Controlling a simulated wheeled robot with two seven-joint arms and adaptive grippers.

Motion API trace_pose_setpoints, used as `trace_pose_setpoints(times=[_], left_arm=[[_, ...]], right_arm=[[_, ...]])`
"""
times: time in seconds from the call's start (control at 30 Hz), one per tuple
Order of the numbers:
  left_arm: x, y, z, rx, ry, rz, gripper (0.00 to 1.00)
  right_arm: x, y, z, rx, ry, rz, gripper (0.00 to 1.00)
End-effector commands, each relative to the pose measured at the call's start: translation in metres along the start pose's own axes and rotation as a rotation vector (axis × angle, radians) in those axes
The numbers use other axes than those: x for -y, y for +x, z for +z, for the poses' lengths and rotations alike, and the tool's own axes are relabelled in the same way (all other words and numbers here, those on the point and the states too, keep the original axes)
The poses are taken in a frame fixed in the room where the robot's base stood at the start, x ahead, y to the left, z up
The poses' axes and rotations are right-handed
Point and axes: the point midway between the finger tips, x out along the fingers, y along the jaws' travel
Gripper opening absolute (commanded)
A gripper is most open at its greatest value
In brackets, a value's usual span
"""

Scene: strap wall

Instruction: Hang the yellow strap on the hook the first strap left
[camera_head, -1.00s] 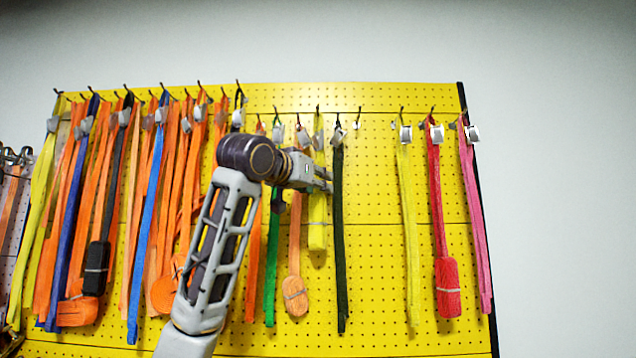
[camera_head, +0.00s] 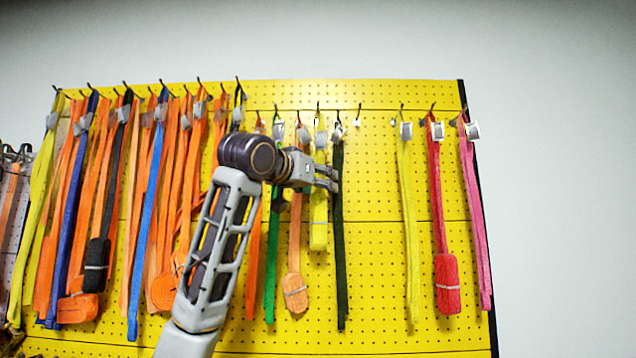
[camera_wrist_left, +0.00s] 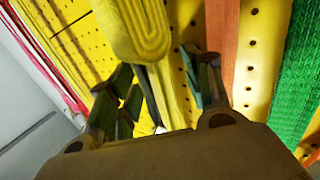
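The yellow strap (camera_head: 319,215) with a bundled lower end hangs on the pegboard between an orange strap and a black strap. My left gripper (camera_head: 331,178) is at its middle, partly covering it. In the left wrist view the fingers (camera_wrist_left: 158,92) are spread, and the strap (camera_wrist_left: 166,88) runs between them, with its bundle (camera_wrist_left: 138,28) beyond. Whether a finger touches the strap cannot be told. A bare hook (camera_head: 359,114) is right of the black strap. My right gripper is not in view.
The black strap (camera_head: 339,240) hangs close right of my gripper; the orange strap (camera_head: 294,245) and green strap (camera_head: 272,260) hang close left. Another yellow strap (camera_head: 409,230), a red one (camera_head: 437,200) and a pink one (camera_head: 473,200) hang farther right. The board under the bare hook is clear.

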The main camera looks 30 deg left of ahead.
Motion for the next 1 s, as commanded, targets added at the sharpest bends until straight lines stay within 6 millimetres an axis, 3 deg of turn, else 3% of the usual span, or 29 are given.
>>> trace_pose_setpoints(times=[0.47, 1.0], left_arm=[[0.001, -0.011, -0.002, -0.005, -0.001, 0.0, 0.5], [0.0, -0.084, -0.002, -0.006, 0.001, 0.0, 0.5]], right_arm=[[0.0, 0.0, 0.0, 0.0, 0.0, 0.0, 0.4], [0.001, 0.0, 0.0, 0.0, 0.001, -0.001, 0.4]])
